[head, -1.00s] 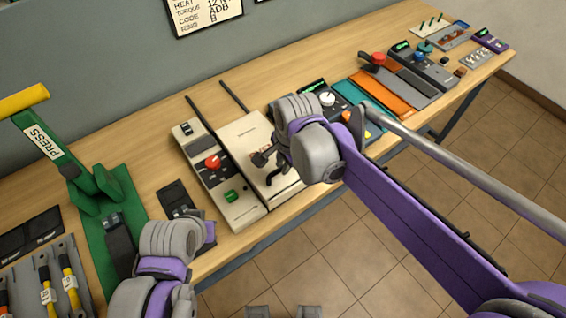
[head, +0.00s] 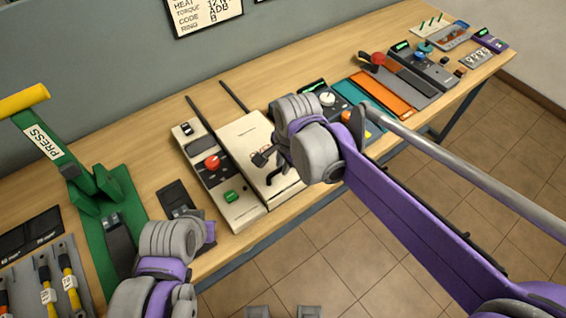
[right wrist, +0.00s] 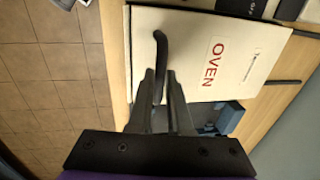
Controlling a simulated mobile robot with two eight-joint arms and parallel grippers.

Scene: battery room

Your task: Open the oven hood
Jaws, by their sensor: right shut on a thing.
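The oven hood (head: 243,134) is a cream lid on the bench, and it looks down. In the right wrist view the hood (right wrist: 190,65) carries a red OVEN label and a curved black handle (right wrist: 161,45). My right gripper (right wrist: 160,78) is shut on this handle, which runs between its two fingers. In the head view my right gripper (head: 262,158) is at the hood's front right and partly hidden by my own wrist.
Left of the hood is a cream control panel with a red knob (head: 212,162) and a green switch (head: 231,196). A green press (head: 95,190) stands further left. Other devices, including an orange panel (head: 378,95), line the bench to the right. Bare wood lies behind the hood.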

